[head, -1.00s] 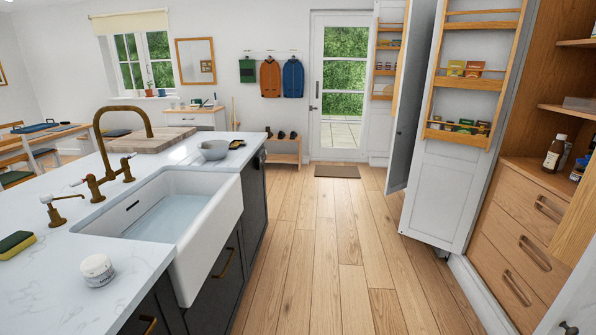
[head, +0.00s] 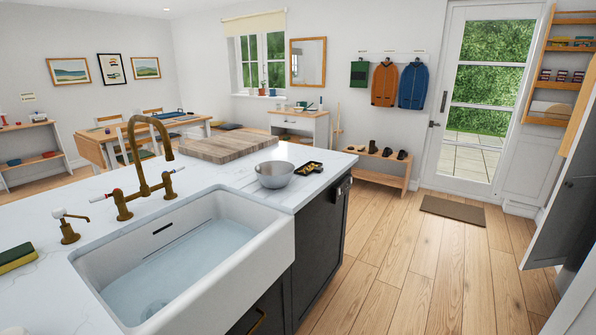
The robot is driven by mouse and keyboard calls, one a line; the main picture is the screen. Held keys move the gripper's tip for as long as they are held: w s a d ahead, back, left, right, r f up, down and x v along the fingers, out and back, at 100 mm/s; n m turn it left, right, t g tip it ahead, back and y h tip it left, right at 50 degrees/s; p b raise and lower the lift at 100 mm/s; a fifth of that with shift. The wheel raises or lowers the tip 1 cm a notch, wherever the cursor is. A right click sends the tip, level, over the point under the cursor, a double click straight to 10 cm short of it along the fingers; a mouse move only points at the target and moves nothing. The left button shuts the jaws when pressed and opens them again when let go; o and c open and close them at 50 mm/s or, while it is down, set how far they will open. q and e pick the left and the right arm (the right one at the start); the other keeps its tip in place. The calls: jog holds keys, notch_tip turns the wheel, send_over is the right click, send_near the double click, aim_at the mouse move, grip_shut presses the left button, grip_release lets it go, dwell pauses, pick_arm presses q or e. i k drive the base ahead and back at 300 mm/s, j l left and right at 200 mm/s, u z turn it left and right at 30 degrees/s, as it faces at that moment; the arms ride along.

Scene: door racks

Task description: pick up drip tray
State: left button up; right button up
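No thing in view is clearly a drip tray. A small dark, tray-like object (head: 306,171) lies on the white counter, just right of a grey bowl (head: 275,174), with something yellowish on it. It is too small to tell whether it is the drip tray. Neither of my grippers shows in the head view.
The island counter (head: 225,180) has a white sink (head: 195,250), brass tap (head: 148,160), wooden board (head: 222,147) and sponge (head: 17,256). A shoe bench (head: 380,173) stands by the glazed door (head: 478,100). Wooden floor (head: 410,250) is open right of the island, around a brown mat (head: 452,209).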

aim_at(305, 170)
jog(key=i+l+u, duration=0.45)
jog(key=l+u, duration=0.25)
jog(key=i+l+u, duration=0.15)
jog(key=l+u, duration=0.25)
jog(key=j, duration=0.1)
